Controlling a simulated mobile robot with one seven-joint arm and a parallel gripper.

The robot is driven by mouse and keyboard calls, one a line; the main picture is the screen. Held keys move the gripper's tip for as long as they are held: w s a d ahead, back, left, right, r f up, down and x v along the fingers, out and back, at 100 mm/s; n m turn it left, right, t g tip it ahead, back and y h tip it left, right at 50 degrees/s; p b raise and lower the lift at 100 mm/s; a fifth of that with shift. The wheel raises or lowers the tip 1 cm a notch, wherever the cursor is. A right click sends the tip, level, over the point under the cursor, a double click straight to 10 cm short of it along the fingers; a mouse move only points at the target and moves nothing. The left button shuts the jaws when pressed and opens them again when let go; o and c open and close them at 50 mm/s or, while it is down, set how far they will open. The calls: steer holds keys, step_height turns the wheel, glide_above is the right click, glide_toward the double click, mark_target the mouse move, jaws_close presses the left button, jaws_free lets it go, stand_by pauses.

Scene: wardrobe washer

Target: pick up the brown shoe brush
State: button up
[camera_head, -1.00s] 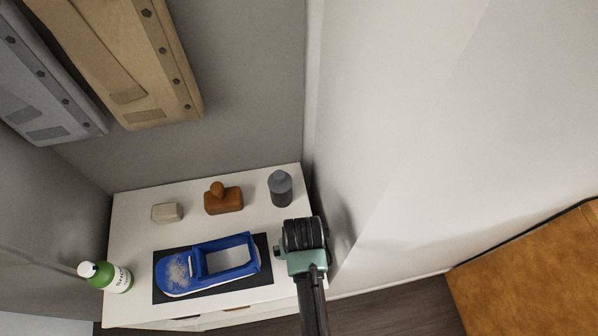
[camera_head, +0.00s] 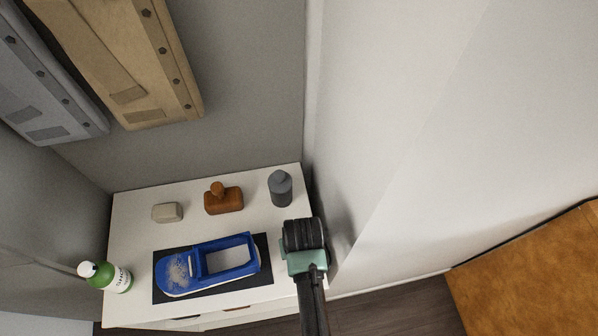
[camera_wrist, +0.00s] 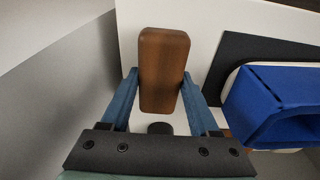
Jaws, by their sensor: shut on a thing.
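The brown shoe brush (camera_wrist: 164,70), a smooth wooden block with rounded corners, lies between the two blue fingers of my gripper (camera_wrist: 160,82) in the wrist view. The fingers are shut on its long sides. In the head view my gripper (camera_head: 305,262) is over the right front part of the white cabinet top, right of the blue shoe, and its own body hides the brush. Whether the brush touches the cabinet top cannot be told.
The blue shoe (camera_head: 208,266) lies on a black mat (camera_head: 262,243) on the white cabinet top (camera_head: 145,233). An orange-brown knobbed block (camera_head: 224,202), a beige block (camera_head: 167,212) and a grey bottle (camera_head: 280,190) stand behind. A green bottle (camera_head: 117,280) is at left. A white wall (camera_head: 370,130) rises close at right.

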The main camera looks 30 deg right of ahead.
steer(key=shift+r, duration=0.1)
step_height(320, 180, up, 10)
steer(key=shift+f, duration=0.1)
stand_by(0.3)
steer(key=o, duration=0.8)
steer(key=c, duration=0.6)
steer(key=shift+o, duration=0.2)
